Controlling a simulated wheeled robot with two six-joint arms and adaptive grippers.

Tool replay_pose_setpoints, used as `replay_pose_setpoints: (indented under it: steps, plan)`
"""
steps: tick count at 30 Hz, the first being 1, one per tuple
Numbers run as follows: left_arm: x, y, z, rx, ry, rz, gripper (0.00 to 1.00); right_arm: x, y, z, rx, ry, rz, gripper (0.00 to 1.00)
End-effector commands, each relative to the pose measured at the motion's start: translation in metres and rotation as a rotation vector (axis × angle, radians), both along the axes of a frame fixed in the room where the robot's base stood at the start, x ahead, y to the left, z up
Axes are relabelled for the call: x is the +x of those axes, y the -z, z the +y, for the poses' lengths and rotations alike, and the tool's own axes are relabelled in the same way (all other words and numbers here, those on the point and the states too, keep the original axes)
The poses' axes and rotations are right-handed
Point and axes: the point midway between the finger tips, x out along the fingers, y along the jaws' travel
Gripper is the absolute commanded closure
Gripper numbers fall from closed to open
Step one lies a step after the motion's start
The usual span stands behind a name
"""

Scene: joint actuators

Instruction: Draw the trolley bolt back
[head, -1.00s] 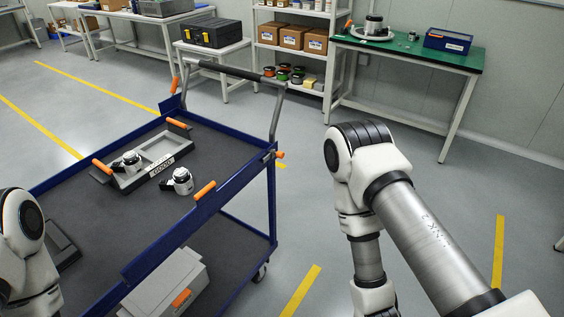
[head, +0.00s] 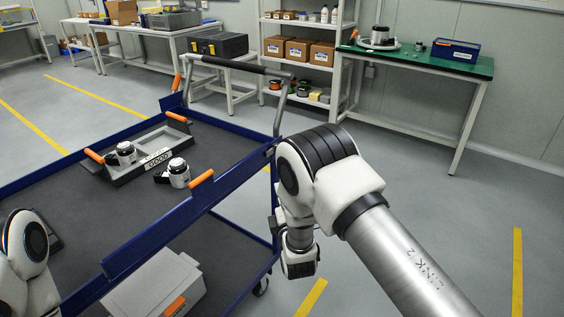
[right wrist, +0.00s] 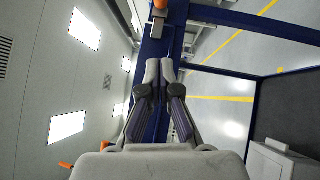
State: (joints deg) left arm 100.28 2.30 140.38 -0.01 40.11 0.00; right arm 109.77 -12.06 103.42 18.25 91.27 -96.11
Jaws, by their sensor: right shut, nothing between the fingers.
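The blue trolley (head: 200,203) stands at the left in the head view. In the right wrist view an orange knob (right wrist: 160,4) sits at the top edge, with a grey metal fitting (right wrist: 157,42) below it on a blue trolley member (right wrist: 148,58). These appear to be the bolt; my right arm covers that corner in the head view. My right gripper (right wrist: 159,68) is shut and empty, its fingertips pointing toward the fitting. I cannot tell whether they touch.
On the trolley top are a grey tray (head: 152,160) with orange handles and two white-and-black actuators (head: 179,172). A grey box (head: 150,287) is on the lower shelf. A green-topped bench (head: 420,63) stands at the back right. The floor at right is clear.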

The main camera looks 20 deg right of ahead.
Motion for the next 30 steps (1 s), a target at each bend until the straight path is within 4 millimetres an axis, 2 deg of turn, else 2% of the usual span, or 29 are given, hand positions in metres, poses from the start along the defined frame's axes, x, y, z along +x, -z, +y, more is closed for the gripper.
replay_pose_setpoints:
  steps: [5, 8, 19, 24, 30]
  plan:
    - [0.0, 0.0, 0.0, 0.0, 0.0, 0.0, 0.6, 0.008, -0.001, -0.001, 0.003, 0.0, 0.001, 1.0]
    - [0.0, -0.001, 0.0, 0.0, 0.0, 0.0, 0.6, 0.021, -0.002, -0.004, 0.004, 0.002, 0.0, 1.0]
    - [0.0, 0.0, 0.0, 0.0, 0.0, 0.0, 0.6, 0.1, -0.013, -0.012, 0.003, 0.001, 0.0, 1.0]
    - [0.0, -0.002, 0.0, 0.0, 0.0, 0.0, 0.6, 0.116, -0.018, -0.035, 0.004, 0.002, 0.004, 1.0]
    - [0.0, -0.003, 0.0, 0.0, 0.0, 0.0, 0.6, 0.122, -0.02, -0.043, 0.003, -0.001, 0.005, 1.0]
